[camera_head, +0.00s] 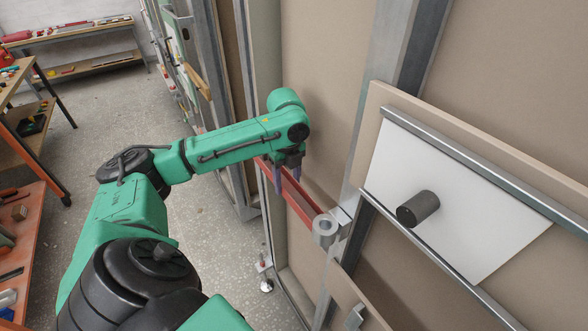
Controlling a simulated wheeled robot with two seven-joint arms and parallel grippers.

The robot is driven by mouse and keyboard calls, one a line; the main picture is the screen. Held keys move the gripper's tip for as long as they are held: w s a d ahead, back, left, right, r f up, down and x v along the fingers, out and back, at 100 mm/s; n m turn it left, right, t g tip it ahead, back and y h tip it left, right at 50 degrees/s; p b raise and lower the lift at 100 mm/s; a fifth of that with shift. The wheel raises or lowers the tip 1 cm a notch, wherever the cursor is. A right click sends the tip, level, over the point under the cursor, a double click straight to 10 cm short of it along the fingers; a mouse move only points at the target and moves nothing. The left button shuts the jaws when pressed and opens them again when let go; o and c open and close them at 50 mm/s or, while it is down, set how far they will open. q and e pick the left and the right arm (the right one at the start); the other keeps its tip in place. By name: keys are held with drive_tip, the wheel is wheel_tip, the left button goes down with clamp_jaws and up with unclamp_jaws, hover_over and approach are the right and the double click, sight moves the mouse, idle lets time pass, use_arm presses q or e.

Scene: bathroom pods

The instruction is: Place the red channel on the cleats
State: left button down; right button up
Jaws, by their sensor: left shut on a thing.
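The red channel (304,203) is a long, narrow red bar running along the beige wall panel in the middle of the head view. My left gripper (287,182) points down and is shut on it near its far part. The channel's near end is at a grey bracket with a round hole (325,229), beside a metal stud. I cannot tell whether they touch, or whether this bracket is one of the cleats. A smaller grey bracket (355,317) shows lower down. The channel's far part is partly hidden by my gripper. My right gripper is not in view.
A white panel (450,205) between metal rails, with a dark cylinder (418,208) on it, stands at the right. An orange-topped bench (28,235) with tools is at the left. Speckled floor (110,110) lies open between bench and wall.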

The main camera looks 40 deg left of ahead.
sight(295, 187)
use_arm(q)
drive_tip(key=shift+w+d+r, duration=0.15)
drive_tip(key=shift+w+d, duration=0.1)
drive_tip(key=shift+w, duration=0.25)
drive_tip(key=shift+w+d+r, duration=0.1)
drive_tip(key=shift+w+d, duration=0.1)
drive_tip(key=shift+w, duration=0.25)
wheel_tip(295, 187, down, 7)
drive_tip(key=p, duration=0.3)
drive_tip(key=shift+s+a+r, duration=0.1)
drive_tip(key=shift+r, duration=0.05)
drive_tip(key=shift+w+f, duration=0.2)
drive_tip(key=shift+f, duration=0.25)
drive_tip(key=c, duration=0.5)
unclamp_jaws()
drive_tip(key=shift+s, duration=0.1)
drive_tip(key=shift+r, duration=0.1)
drive_tip(key=shift+r+b, duration=0.3)
wheel_tip(295, 187, up, 11)
drive_tip(key=shift+r+b, duration=0.15)
drive_tip(key=shift+b, duration=1.1)
